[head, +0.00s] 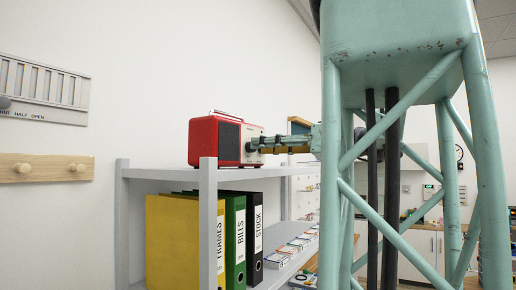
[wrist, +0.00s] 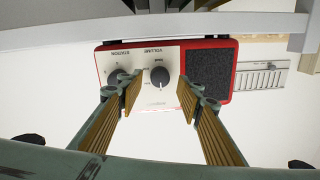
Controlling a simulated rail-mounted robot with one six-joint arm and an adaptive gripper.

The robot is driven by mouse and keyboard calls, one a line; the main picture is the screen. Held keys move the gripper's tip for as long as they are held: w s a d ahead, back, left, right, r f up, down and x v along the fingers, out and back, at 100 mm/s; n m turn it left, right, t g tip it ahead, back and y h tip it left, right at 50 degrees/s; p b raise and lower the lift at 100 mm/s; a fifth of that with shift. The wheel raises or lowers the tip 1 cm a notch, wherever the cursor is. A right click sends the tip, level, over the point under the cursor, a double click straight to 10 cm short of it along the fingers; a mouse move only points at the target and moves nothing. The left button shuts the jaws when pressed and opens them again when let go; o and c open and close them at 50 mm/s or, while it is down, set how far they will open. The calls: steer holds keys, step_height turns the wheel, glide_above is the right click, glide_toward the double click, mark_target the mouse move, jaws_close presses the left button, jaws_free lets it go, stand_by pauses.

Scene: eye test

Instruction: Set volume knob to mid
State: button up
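A red radio (head: 216,141) with a pale front stands on the grey shelf; it shows upside down in the wrist view (wrist: 236,70). Its dark, round volume knob (wrist: 160,77) carries a light pointer mark and sits under the inverted VOLUME label. The small scale print is too blurred to read. The station knob (wrist: 118,77) is to its left in that view, partly behind a finger. My gripper (wrist: 158,92) is open, with one yellow-padded finger on each side of the volume knob and gaps between. In the head view my gripper (head: 262,146) reaches the radio's front from the right; contact cannot be told.
The grey shelf unit (head: 208,180) holds yellow, green and black binders (head: 235,240) below the radio. Small boxes (head: 285,250) lie on its lower shelf. A slotted wall panel (head: 45,90) and a wooden peg rail (head: 45,168) are on the left wall.

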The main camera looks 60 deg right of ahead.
steer(key=shift+w+a, duration=0.1)
steer(key=shift+w, duration=1.1)
steer(key=shift+c, duration=0.3)
steer(key=c, duration=0.8)
